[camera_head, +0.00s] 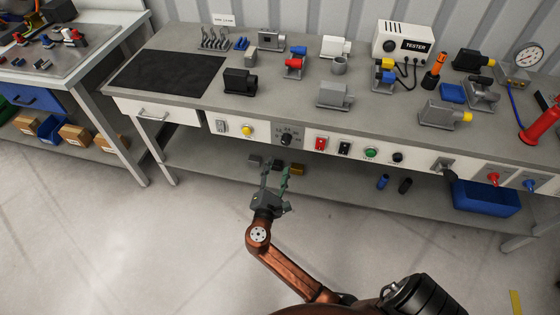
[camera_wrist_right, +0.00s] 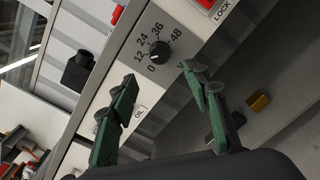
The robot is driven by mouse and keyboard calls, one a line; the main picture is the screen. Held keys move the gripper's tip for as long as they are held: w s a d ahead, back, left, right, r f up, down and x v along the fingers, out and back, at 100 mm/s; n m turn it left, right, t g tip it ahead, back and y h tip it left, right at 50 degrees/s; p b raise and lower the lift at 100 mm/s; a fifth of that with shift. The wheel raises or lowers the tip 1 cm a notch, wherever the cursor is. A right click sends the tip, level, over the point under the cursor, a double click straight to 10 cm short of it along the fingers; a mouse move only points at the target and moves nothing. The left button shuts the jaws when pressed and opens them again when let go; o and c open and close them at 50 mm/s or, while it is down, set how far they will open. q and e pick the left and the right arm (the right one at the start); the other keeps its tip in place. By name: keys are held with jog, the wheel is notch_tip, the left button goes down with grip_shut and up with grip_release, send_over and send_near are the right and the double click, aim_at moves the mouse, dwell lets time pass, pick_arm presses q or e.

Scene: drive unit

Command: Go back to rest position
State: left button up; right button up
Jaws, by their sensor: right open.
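My right gripper (camera_head: 274,180) is open and empty in the head view, in front of the bench's front panel and below the rotary dial (camera_head: 286,139). In the right wrist view its two green fingers (camera_wrist_right: 162,105) are spread apart, with nothing between them. The black dial knob (camera_wrist_right: 159,53), on a grey plate with voltage numbers, shows beyond the fingertips. My right arm reaches up from the bottom of the head view. My left gripper does not show.
The workbench (camera_head: 290,100) carries several grey fixtures, a tester box (camera_head: 403,42) and a black mat (camera_head: 168,73). Its panel has a red switch (camera_head: 321,143) and a green button (camera_head: 371,153). A blue bin (camera_head: 487,197) sits on the lower shelf. Floor in front is clear.

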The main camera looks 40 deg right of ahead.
jog(key=shift+s+a, duration=0.1)
dwell(0.5)
